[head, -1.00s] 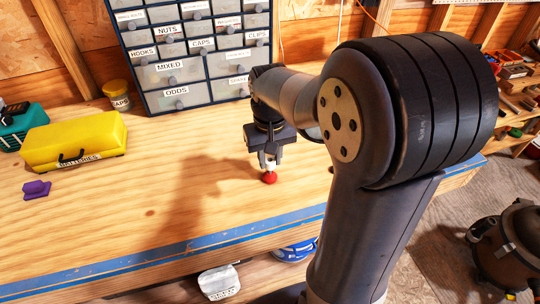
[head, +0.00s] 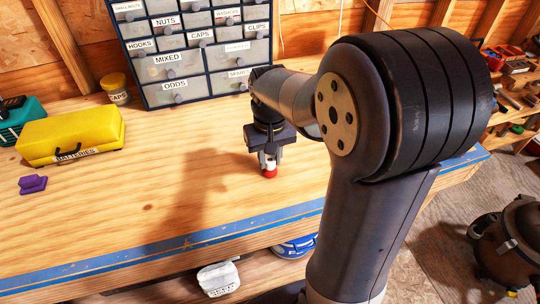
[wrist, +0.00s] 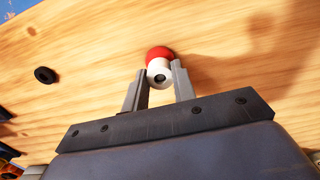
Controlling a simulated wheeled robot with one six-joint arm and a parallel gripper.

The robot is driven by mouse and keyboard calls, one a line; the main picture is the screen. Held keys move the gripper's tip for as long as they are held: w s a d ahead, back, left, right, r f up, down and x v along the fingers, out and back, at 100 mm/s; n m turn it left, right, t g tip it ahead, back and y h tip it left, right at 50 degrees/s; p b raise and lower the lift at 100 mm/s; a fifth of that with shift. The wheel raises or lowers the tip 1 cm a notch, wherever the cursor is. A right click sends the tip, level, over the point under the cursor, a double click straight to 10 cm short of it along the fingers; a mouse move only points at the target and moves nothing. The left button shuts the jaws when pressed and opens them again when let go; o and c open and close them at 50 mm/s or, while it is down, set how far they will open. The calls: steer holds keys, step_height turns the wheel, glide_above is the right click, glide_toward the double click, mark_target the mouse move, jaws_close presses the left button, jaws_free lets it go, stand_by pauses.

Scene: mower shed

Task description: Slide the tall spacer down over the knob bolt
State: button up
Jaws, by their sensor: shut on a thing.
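The tall spacer (wrist: 159,72) is a short white tube with a dark round centre, held between the fingertips of my gripper (wrist: 160,80). In the head view it shows as a white patch (head: 270,166) between the fingers of my gripper (head: 269,161), which points down at the bench. The knob bolt's red knob (wrist: 158,52) is right at the spacer's far end in the wrist view. It also shows just under the fingertips in the head view (head: 270,174). The bolt's shank is hidden; I cannot tell whether its tip fills the spacer's hole.
A black ring (wrist: 45,75) lies on the wooden bench. A purple piece (head: 33,184), a yellow batteries case (head: 70,136) and a caps jar (head: 116,88) stand left. A labelled drawer cabinet (head: 200,60) stands behind. The bench around the knob is clear.

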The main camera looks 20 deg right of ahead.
steer(key=shift+f, duration=0.4)
steer(key=o, duration=1)
steer(key=shift+r, duration=0.1)
steer(key=shift+r, duration=0.1)
step_height(320, 180, up, 11)
steer(key=shift+f, duration=0.2)
